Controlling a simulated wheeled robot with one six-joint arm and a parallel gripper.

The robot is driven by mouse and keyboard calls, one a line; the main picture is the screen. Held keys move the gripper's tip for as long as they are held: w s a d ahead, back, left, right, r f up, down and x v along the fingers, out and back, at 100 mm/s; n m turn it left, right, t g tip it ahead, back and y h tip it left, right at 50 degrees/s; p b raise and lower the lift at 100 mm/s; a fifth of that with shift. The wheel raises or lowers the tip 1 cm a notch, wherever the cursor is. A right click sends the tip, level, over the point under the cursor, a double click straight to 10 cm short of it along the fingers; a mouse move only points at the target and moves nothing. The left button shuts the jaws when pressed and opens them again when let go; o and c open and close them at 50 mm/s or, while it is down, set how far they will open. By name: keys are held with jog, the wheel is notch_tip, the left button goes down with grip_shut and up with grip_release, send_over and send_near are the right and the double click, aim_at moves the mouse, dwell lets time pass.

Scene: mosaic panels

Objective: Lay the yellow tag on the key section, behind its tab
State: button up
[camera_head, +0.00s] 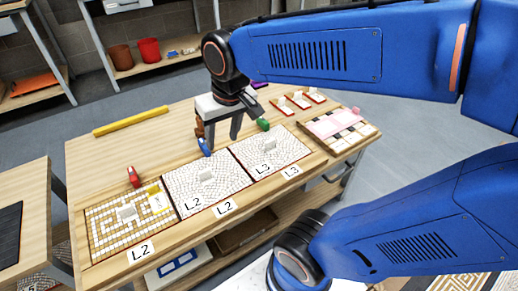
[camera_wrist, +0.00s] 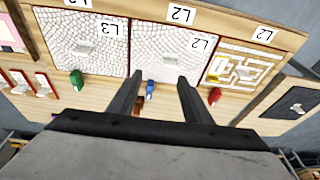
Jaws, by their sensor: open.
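The key section (camera_head: 112,235) is the leftmost panel on the bench, with a tan and white maze pattern. It also shows at the right in the wrist view (camera_wrist: 258,56). A small pale tab (camera_head: 126,212) stands near its middle. The yellow tag (camera_head: 158,200) appears to lie flat on the panel, right of the tab and towards the back right corner; it shows as a yellow patch in the wrist view (camera_wrist: 218,67). My gripper (camera_head: 222,146) is open and empty, pointing down behind the middle panel, with a blue piece (camera_wrist: 150,90) between its fingers in the wrist view.
Two white pebbled panels (camera_head: 218,178) (camera_head: 285,150) sit right of the key section. A red piece (camera_head: 133,176) and a green piece (camera_head: 263,124) stand behind the panels. A long yellow bar (camera_head: 130,120) lies at the back left. Small red-based stands (camera_head: 300,100) are at the right.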

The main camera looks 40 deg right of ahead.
jog(key=s+d+f+t, duration=0.1)
jog(key=s+d, duration=0.4)
jog(key=s, duration=0.3)
jog(key=shift+s+d+f+t+h, duration=0.2)
jog(key=shift+d+f+t+h, duration=0.1)
jog(key=shift+d, duration=0.1)
